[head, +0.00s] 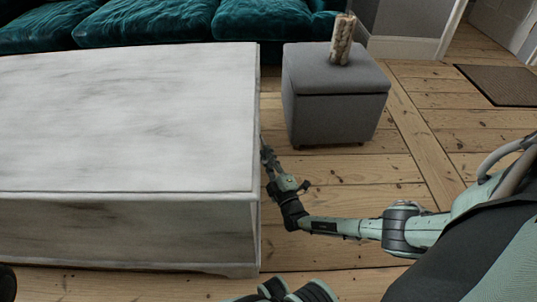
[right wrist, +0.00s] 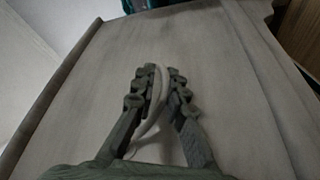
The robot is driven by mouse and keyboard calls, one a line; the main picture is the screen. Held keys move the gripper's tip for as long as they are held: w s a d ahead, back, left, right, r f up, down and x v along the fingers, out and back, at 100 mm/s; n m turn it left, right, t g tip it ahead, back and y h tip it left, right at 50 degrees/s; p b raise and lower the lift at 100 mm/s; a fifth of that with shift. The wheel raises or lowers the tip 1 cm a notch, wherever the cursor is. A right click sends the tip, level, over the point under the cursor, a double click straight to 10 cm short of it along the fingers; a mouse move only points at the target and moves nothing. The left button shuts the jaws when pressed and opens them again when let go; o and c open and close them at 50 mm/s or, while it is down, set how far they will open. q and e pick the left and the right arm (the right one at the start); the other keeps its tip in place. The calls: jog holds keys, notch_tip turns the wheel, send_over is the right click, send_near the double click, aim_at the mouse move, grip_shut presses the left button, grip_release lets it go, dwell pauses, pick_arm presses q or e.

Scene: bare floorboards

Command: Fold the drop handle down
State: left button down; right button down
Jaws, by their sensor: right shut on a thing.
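The drop handle (right wrist: 153,118) is a pale curved bar on the side panel of a whitewashed wooden chest (head: 130,120). The panel (right wrist: 95,80) fills most of the right wrist view. My right gripper (right wrist: 160,78) is shut on the handle, with its dark jointed fingers on either side of the bar. In the head view my right gripper (head: 266,152) is at the chest's right side, and the handle is hidden there. Part of the handle is covered by the fingers, so its exact angle is hard to tell. My left gripper does not show.
A grey upholstered ottoman (head: 335,100) with a patterned cylindrical object (head: 342,40) on top stands right of the chest. A teal sofa (head: 150,22) is behind. A doormat (head: 500,84) lies at the far right. Bare floorboards (head: 380,172) are clear around my right arm.

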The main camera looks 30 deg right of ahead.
jog(key=shift+f, duration=0.1)
dwell(0.3)
jog(key=c, duration=1.6)
grip_release()
jog(key=shift+w, duration=0.1)
jog(key=shift+c, duration=0.2)
jog(key=v, duration=1.2)
